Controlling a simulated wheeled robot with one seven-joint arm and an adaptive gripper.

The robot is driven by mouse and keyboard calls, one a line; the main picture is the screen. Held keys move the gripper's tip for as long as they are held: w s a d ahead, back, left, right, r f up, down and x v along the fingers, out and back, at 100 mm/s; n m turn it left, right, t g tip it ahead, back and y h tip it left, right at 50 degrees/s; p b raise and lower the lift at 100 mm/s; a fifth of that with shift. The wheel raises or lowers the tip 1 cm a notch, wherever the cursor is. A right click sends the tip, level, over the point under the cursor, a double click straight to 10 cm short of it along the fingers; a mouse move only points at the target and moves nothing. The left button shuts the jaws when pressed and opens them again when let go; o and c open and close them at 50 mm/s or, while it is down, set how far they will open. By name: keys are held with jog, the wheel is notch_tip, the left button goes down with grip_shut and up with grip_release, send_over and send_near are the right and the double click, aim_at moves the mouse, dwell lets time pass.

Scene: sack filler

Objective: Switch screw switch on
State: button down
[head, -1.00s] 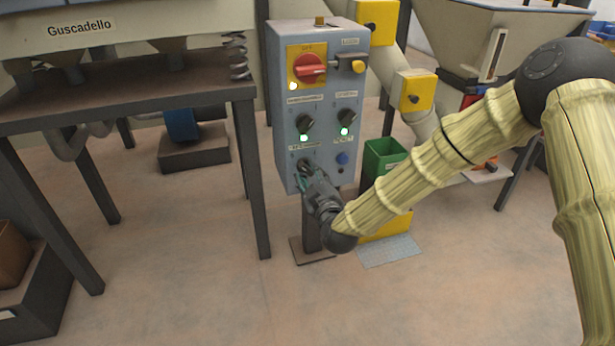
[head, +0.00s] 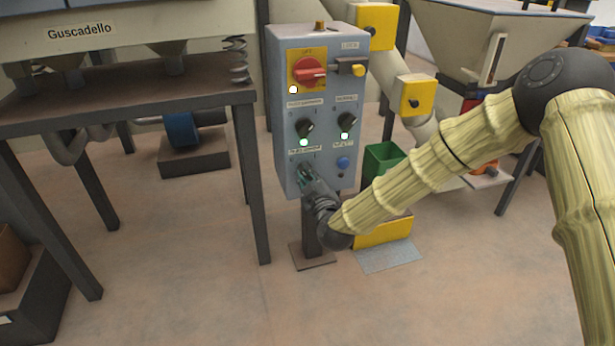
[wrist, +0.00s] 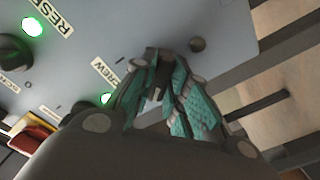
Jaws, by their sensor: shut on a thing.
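The grey control panel (head: 284,120) stands upright on a post in the middle of the head view. My gripper (head: 307,178) is at its lower left, in front of the panel face. A lit green lamp (wrist: 106,99) shows beside that label.
Above my gripper are two black knobs (head: 304,126) with lit lamps, and a red rotary switch (head: 308,72) on a yellow plate. A blue button (head: 343,162) sits just right. A table (head: 240,100) stands left, a green bin (head: 382,160) right.

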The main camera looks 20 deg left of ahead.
jog(key=m+p, duration=0.9)
jog(key=m, duration=0.2)
jog(key=shift+m, duration=0.4)
jog(key=shift+m+p, duration=0.75)
jog(key=shift+m, duration=1.25)
jog(key=c, duration=1.4)
grip_release()
